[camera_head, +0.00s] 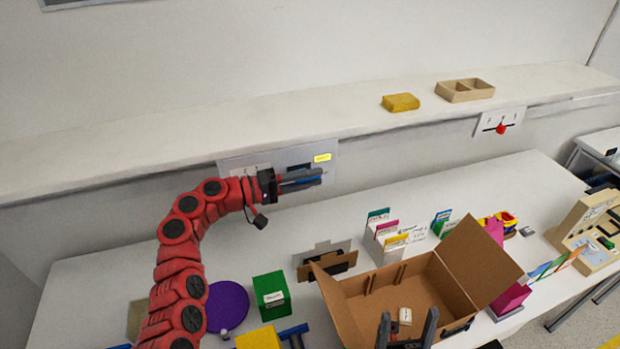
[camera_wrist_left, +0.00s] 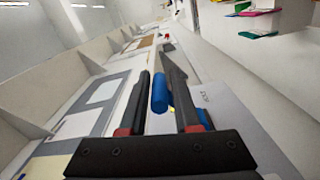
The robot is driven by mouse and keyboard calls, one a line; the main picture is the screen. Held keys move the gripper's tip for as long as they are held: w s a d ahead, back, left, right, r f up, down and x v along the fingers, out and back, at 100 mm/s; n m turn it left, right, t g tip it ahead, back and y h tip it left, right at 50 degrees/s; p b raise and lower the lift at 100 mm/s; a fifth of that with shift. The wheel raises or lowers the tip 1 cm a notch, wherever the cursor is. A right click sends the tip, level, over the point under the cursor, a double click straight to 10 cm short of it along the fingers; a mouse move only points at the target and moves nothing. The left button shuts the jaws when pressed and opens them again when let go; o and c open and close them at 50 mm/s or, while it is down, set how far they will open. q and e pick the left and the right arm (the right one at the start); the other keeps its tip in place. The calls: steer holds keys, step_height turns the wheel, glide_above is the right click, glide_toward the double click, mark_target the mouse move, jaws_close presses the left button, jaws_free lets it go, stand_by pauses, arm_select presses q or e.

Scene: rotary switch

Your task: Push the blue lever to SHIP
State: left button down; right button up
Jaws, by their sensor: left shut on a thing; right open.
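The blue lever shows as a thin blue strip (camera_head: 303,182) between the fingers of my left gripper (camera_head: 308,178) in the head view. In the left wrist view the lever is a blue rounded bar (camera_wrist_left: 160,94) between the two dark fingers (camera_wrist_left: 163,92), and the gripper is shut on it. The lever's panel (camera_head: 335,178) is on the wall below the shelf, partly hidden by my left gripper. A yellow label (camera_head: 322,157) is at its upper right; its writing is too small to read. My right gripper (camera_head: 407,318) is open at the bottom, in front of the open cardboard box.
The cardboard box (camera_head: 365,316) stands open on the white table (camera_head: 200,262). A green box (camera_head: 271,295) and a purple disc (camera_head: 227,304) lie near my left arm. A second panel with a red knob (camera_head: 501,128) is further right. The shelf edge runs above the panels.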

arm_select(q)
steer(key=c, duration=0.7)
jaws_free()
steer(key=shift+w+a+r, duration=0.1)
steer(key=shift+w+r, duration=0.1)
steer(key=shift+r, duration=0.2)
steer(key=shift+w+f, duration=0.1)
steer(key=shift+f, duration=0.1)
steer(key=shift+f, duration=0.1)
steer(key=shift+a, duration=0.3)
steer(key=shift+b+v, duration=3)
steer(key=shift+v, duration=5.45)
